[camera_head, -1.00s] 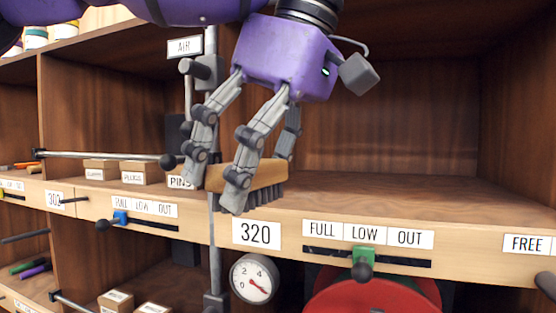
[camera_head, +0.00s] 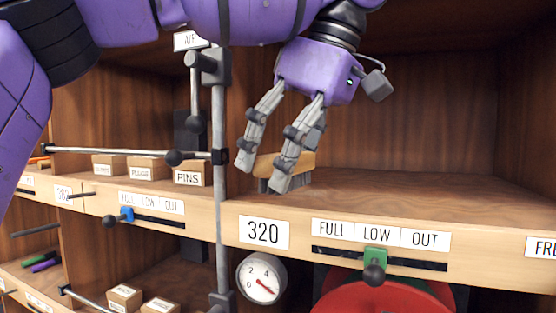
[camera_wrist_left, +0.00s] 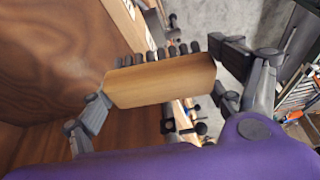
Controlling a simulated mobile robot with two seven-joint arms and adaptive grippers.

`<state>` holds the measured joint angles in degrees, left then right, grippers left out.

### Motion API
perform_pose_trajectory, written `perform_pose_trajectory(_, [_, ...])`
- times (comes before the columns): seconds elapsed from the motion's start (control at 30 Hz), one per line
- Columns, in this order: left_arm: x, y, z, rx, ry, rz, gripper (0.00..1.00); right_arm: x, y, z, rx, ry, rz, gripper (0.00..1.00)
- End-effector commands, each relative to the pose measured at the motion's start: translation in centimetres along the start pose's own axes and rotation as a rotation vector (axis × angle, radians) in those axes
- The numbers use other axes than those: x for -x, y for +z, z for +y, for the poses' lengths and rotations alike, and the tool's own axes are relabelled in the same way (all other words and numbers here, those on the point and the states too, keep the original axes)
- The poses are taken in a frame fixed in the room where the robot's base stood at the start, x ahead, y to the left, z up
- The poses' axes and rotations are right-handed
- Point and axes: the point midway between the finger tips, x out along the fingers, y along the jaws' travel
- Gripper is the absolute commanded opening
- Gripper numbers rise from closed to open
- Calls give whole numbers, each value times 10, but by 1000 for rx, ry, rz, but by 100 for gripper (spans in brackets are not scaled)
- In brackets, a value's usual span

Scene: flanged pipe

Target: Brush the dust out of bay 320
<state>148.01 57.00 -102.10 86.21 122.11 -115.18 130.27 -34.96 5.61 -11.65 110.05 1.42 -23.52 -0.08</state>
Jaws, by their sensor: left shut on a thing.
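Bay 320 is the open wooden bay with a bare floor (camera_head: 400,192), above the 320 label (camera_head: 264,232) in the head view. I cannot make out dust on its floor. My left gripper (camera_head: 262,173) is shut on a wooden brush (camera_head: 292,162) at the bay's left front. The brush has dark bristles, facing down; the fingers hide part of it. I cannot tell whether the bristles touch the floor. The left wrist view shows the brush block (camera_wrist_left: 160,82) between the fingers. My right gripper is not in view.
A grey upright pipe (camera_head: 220,130) with a lever stands just left of the gripper. Small boxes, one marked PINS (camera_head: 189,174), sit in the neighbouring bay behind a rod. A green slider (camera_head: 375,260) and a gauge (camera_head: 262,278) are below. The bay's right side is clear.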

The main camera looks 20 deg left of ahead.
Motion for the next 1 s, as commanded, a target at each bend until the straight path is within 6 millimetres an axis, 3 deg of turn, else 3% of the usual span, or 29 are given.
perform_pose_trajectory(1.0, [-27,-6,119,0,0,-1,52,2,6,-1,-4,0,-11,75])
